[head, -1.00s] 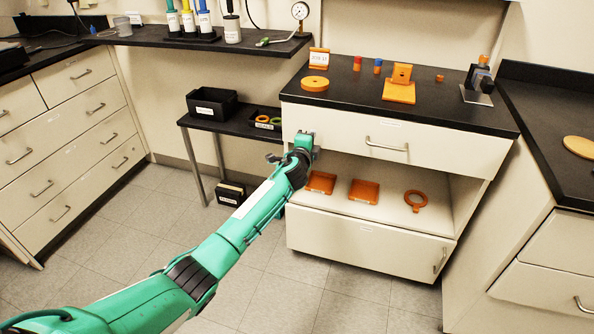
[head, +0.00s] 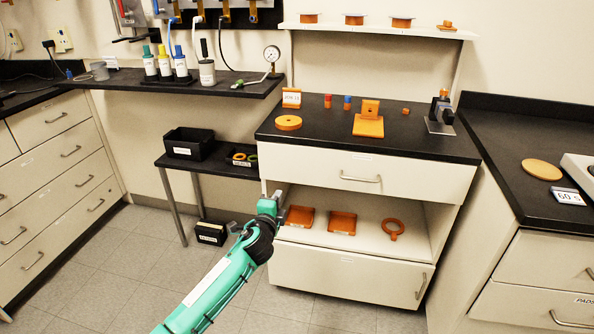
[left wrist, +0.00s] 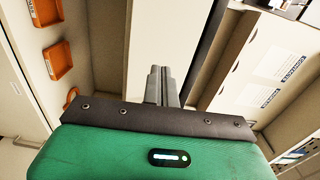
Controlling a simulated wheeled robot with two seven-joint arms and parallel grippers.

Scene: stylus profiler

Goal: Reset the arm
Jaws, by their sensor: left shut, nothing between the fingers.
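My left arm comes in from the bottom of the head view. Its gripper (head: 275,196) is in front of the left edge of the cabinet (head: 400,206), below the drawer front. In the left wrist view the two fingers (left wrist: 162,86) are together with nothing between them. I cannot tell from these views whether the fingertips touch the cabinet. My right gripper is not in view.
The open shelf below holds orange trays (head: 342,222) and an orange ring (head: 393,230). A small black side table (head: 225,158) with a black bin (head: 190,143) stands left of the cabinet. The floor in front is clear.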

